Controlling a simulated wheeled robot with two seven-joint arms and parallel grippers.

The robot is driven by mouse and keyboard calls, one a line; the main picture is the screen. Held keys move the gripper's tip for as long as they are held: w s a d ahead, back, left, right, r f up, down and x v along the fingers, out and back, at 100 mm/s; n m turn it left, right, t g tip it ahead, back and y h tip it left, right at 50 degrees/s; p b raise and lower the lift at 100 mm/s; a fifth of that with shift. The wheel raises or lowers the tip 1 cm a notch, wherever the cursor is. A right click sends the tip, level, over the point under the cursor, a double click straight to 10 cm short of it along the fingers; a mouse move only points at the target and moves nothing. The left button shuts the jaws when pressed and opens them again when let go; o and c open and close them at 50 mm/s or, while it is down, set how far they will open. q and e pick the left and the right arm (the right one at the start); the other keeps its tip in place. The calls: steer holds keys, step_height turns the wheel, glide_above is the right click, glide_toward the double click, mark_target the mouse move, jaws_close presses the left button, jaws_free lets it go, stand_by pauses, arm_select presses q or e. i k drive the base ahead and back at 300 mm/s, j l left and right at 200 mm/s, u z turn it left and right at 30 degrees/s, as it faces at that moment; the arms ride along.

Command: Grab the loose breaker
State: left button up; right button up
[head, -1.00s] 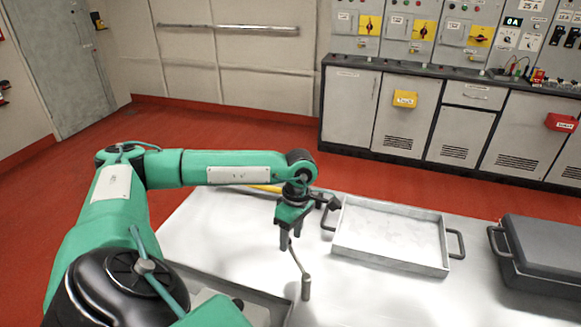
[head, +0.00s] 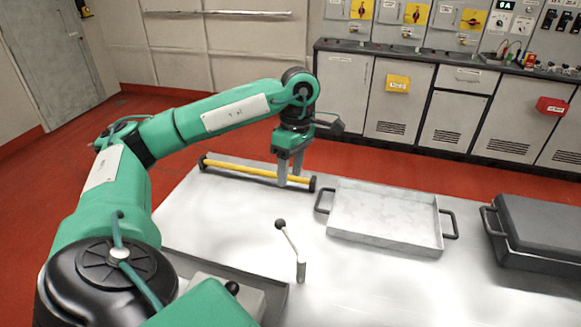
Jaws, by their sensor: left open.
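My left gripper (head: 289,182) is open and points down, empty, beside the right part of a yellow bar with black ends on the white table. Whether its fingers touch the bar is hard to tell. No thing is plainly marked as the loose breaker. A pale grey block with a black knob (head: 225,292) lies in a grey tray (head: 272,298) at the lower left, partly hidden by my left arm; I cannot tell if it is the breaker. My right gripper is out of view.
A crank with a black ball knob (head: 292,243) stands on the table (head: 350,290). The yellow bar (head: 238,170) lies at the far edge. An empty grey tray (head: 385,215) and a dark case (head: 540,230) are to the right. Cabinets line the back wall.

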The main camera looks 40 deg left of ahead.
mark_target(252, 300)
steer(key=k+l, duration=0.35)
steer(key=l, duration=0.15)
steer(key=k+l, duration=0.75)
steer(key=l, duration=0.25)
steer(key=k+l, duration=0.4)
steer(key=l, duration=0.1)
